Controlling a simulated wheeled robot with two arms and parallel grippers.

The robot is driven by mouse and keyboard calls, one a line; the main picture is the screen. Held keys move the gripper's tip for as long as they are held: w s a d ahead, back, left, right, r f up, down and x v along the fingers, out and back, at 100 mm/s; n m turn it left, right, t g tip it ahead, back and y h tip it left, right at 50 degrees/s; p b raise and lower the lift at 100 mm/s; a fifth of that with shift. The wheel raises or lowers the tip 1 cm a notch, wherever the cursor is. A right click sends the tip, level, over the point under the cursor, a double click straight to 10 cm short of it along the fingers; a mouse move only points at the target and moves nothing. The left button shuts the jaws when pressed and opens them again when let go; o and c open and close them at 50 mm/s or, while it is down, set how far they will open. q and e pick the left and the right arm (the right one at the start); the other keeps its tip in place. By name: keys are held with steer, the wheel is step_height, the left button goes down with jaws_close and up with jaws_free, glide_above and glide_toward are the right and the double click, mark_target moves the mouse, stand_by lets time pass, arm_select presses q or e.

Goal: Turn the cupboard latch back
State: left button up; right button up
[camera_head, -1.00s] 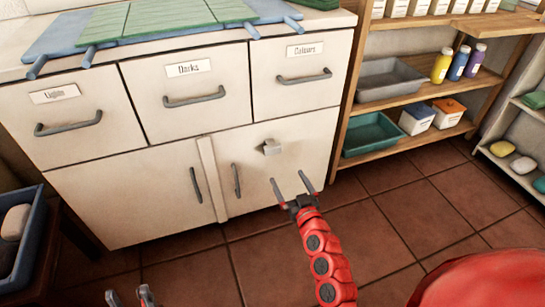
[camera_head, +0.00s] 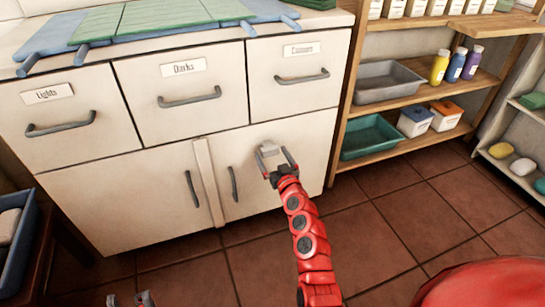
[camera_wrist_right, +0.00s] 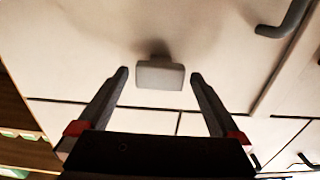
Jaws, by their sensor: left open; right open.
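The cupboard latch (camera_head: 267,149) is a small grey block on the white right-hand cupboard door (camera_head: 250,195), below the drawers. It also shows in the right wrist view (camera_wrist_right: 160,75), where it looks wider than tall. My right gripper (camera_head: 275,158) is open, with its two fingers at either side of the latch. In the right wrist view the fingertips (camera_wrist_right: 160,74) stand to the left and right of the latch with a gap on each side. My left gripper (camera_head: 128,300) is at the bottom edge of the head view, open and empty, far from the cupboard.
Drawers labelled Lights, Darks and a third blurred label have grey handles (camera_head: 302,76) above the doors. A vertical door handle (camera_head: 234,184) is left of the latch. Wooden shelves (camera_head: 440,88) with trays and bottles stand right. A blue crate (camera_head: 15,240) is at left. The tiled floor is clear.

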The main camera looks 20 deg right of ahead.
steer(key=c, duration=1.3)
steer(key=shift+m, duration=0.3)
steer(key=m, duration=0.3)
steer(key=shift+m, duration=0.4)
steer(key=m, duration=0.9)
steer(key=shift+m+p, duration=0.6)
steer(key=shift+m, duration=1.7)
